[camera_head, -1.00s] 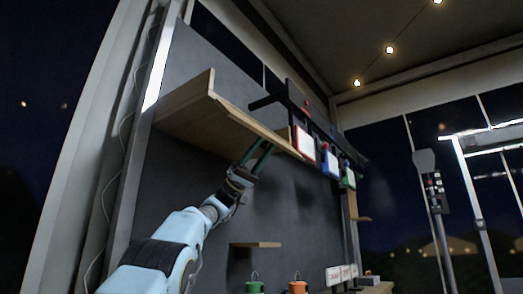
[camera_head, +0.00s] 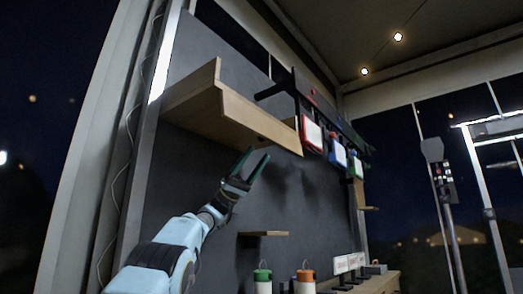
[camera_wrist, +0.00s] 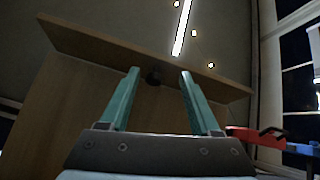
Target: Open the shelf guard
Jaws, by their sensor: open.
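The wooden shelf (camera_head: 190,110) is fixed high on the dark wall, with a plain board along its front that I take to be the shelf guard (camera_head: 255,122). In the wrist view, the guard (camera_wrist: 95,47) runs across the top as a slanted wooden strip. The shelf's inside is hidden from below.
A black rail (camera_head: 325,118) with red (camera_head: 312,133), blue (camera_head: 338,154) and green (camera_head: 355,165) framed items hangs right of the shelf. A small ledge (camera_head: 263,234) is lower on the wall. Green-topped (camera_head: 262,280) and orange-topped (camera_head: 305,281) containers stand below.

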